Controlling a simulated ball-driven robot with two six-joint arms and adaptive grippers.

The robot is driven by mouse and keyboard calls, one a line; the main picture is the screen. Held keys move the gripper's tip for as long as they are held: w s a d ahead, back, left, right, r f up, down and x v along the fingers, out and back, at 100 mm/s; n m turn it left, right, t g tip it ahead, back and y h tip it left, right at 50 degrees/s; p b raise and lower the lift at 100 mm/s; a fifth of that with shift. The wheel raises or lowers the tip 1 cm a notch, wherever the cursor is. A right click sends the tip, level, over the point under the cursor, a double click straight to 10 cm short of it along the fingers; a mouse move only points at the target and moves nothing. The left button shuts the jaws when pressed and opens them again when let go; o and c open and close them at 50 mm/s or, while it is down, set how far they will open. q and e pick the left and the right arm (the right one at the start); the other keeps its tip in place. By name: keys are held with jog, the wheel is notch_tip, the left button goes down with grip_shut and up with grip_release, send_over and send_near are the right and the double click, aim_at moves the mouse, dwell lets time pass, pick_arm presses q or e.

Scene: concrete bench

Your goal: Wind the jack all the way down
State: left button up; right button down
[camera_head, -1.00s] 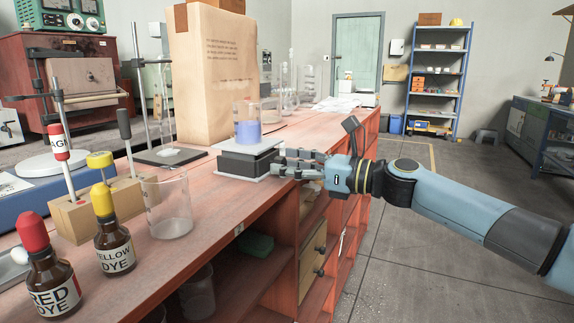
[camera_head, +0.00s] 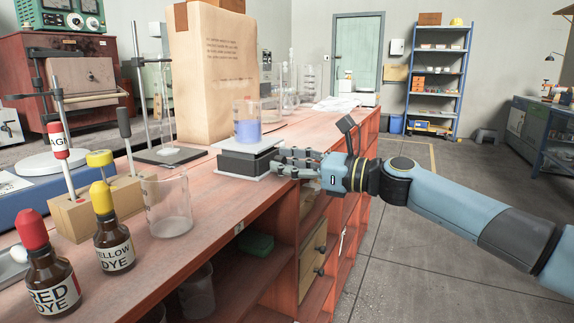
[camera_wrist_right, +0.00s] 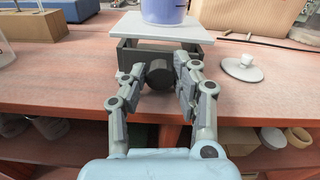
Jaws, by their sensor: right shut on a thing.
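The jack (camera_head: 236,164) stands on the red bench near its right edge, with a pale top plate, a dark body and a pale base plate. Its top plate sits low over the body. A beaker of blue liquid (camera_head: 247,126) stands upright on the plate; its lower part also shows in the right wrist view (camera_wrist_right: 164,10). My right gripper (camera_head: 284,163) reaches in from the right at the jack's side. In the right wrist view its fingers are shut on the jack's dark round knob (camera_wrist_right: 159,73). My left gripper is out of view.
An empty glass beaker (camera_head: 168,205), a yellow dye bottle (camera_head: 114,240) and a red dye bottle (camera_head: 47,270) stand nearer on the bench. A large paper bag (camera_head: 213,75) stands behind the jack. Open shelves lie below the bench edge, with clear floor to the right.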

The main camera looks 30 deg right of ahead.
jog(key=n, duration=0.3)
jog(key=shift+b, duration=0.4)
jog(key=c, duration=1)
grip_release()
jog(key=shift+s, duration=0.1)
jog(key=shift+v, duration=3.7)
